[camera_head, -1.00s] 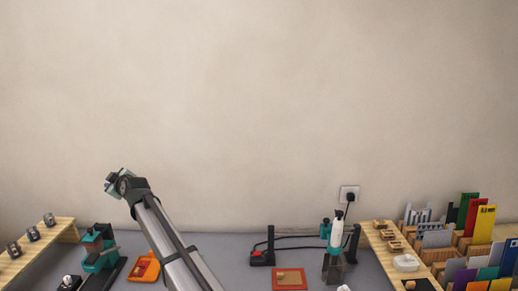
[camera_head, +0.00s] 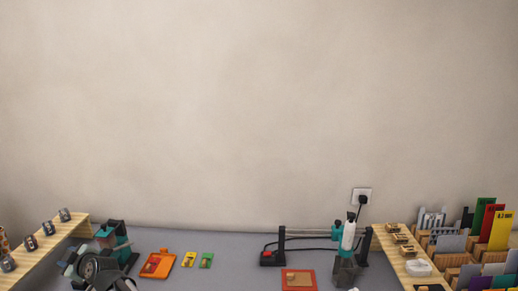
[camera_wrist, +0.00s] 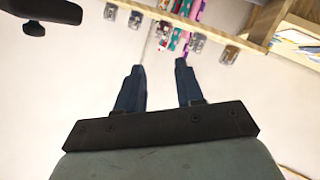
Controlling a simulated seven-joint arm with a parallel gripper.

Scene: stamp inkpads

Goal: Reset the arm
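My gripper (camera_wrist: 160,66) shows in the wrist view with its two dark blue fingers apart and nothing between them. In the camera_head view, part of my arm is low at the left, in front of a teal and dark device (camera_head: 113,238); I cannot make out the fingers there. An orange tray (camera_head: 160,268) lies to the right of the arm on the grey table (camera_head: 235,250). A red-framed square pad (camera_head: 299,280) lies further right.
A wooden shelf (camera_head: 75,228) with several small metallic items stands at the left. A white-and-teal bottle-like tool (camera_head: 348,236) stands near a black-ended bar (camera_head: 310,232). Wooden racks with coloured cards (camera_head: 500,229) fill the right side.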

